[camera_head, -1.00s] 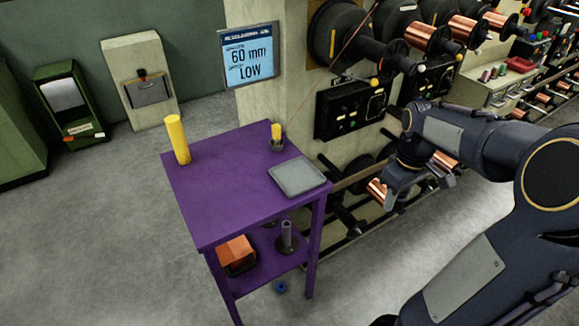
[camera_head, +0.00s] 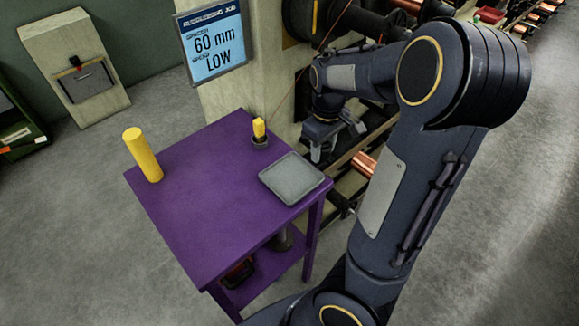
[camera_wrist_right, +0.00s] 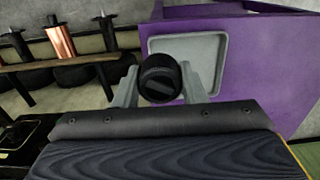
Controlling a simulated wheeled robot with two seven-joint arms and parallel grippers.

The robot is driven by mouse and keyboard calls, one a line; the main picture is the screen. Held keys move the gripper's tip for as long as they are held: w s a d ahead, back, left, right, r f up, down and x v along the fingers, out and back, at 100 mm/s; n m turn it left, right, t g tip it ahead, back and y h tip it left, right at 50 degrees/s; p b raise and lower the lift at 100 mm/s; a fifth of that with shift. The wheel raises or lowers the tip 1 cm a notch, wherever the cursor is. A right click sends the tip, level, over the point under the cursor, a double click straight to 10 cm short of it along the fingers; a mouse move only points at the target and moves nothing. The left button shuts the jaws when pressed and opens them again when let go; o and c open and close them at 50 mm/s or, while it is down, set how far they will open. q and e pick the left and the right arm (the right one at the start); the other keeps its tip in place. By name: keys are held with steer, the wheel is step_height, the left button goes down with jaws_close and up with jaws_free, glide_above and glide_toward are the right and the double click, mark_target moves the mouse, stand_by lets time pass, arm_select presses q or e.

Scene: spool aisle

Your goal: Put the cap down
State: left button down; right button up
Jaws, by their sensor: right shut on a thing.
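The cap (camera_wrist_right: 160,78) is a round black piece with a slotted face, held between the two grey fingers of my right gripper (camera_wrist_right: 160,88) in the right wrist view. The grey tray (camera_head: 291,178) lies on the table's right side, close to the gripper. The tray also shows behind the cap in the right wrist view (camera_wrist_right: 205,50). My left gripper is in neither view.
A tall yellow cylinder (camera_head: 142,155) stands at the table's left. A small yellow piece (camera_head: 259,128) sits in a dark holder at the back corner. The middle tabletop is clear. A sign (camera_head: 213,42) hangs behind. Copper spools (camera_head: 363,163) are to the right.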

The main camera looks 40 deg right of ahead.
glide_above(291, 178)
steer(key=f, duration=0.6)
steer(key=shift+s+d+f, duration=0.15)
steer(key=shift+d+f, duration=0.05)
steer(key=shift+f, duration=0.1)
steer(key=shift+a+f+p, duration=0.15)
steer(key=shift+f+p, duration=0.4)
steer(key=shift+f, duration=1.3)
steer(key=o, duration=1.3)
